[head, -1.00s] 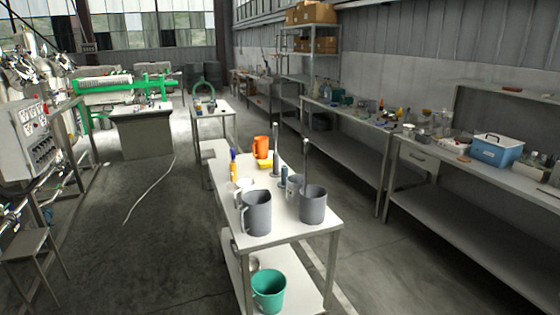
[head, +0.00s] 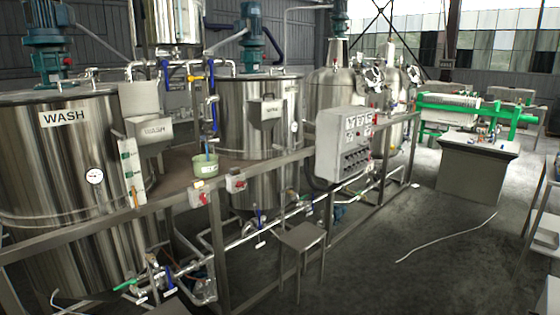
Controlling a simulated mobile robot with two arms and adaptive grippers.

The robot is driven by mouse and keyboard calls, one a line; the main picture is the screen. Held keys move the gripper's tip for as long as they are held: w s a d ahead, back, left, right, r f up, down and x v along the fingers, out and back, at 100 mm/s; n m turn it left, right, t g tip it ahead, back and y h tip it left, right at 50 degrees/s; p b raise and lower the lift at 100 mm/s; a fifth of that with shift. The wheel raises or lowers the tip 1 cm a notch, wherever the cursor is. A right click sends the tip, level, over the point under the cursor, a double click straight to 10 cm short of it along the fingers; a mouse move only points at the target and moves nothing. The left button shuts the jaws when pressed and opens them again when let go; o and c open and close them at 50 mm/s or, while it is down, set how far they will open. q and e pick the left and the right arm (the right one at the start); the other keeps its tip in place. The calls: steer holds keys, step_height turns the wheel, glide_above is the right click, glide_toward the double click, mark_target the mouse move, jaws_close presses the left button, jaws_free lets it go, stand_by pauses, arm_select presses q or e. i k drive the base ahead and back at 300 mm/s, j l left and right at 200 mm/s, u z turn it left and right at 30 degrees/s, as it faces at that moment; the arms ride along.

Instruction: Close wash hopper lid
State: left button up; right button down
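The wash tank (head: 62,170) is a large steel cylinder at the left, with a black-on-white WASH label. The wash hopper (head: 155,132) is a grey metal box on the tank's right side, and its front also reads WASH. Its lid (head: 139,97) appears as a flat grey panel standing up above the back of the hopper, so the hopper looks open. The inside of the hopper is not clearly visible. Neither of my grippers shows in the head view.
A grey frame rail (head: 105,222) with red switches runs before the tanks. A second tank (head: 240,150) carries a similar hopper (head: 267,112). The floor (head: 400,225) at right is mostly clear, apart from a pale hose.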

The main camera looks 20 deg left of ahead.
mark_target(141, 98)
steer(key=i+u, duration=0.45)
steer(key=i+l+u, duration=0.15)
steer(key=u, duration=0.35)
steer(key=i+l+u, duration=0.3)
steer(key=u, duration=0.15)
steer(key=i+l+u, duration=0.25)
steer(key=u, duration=0.25)
steer(key=l, duration=0.1)
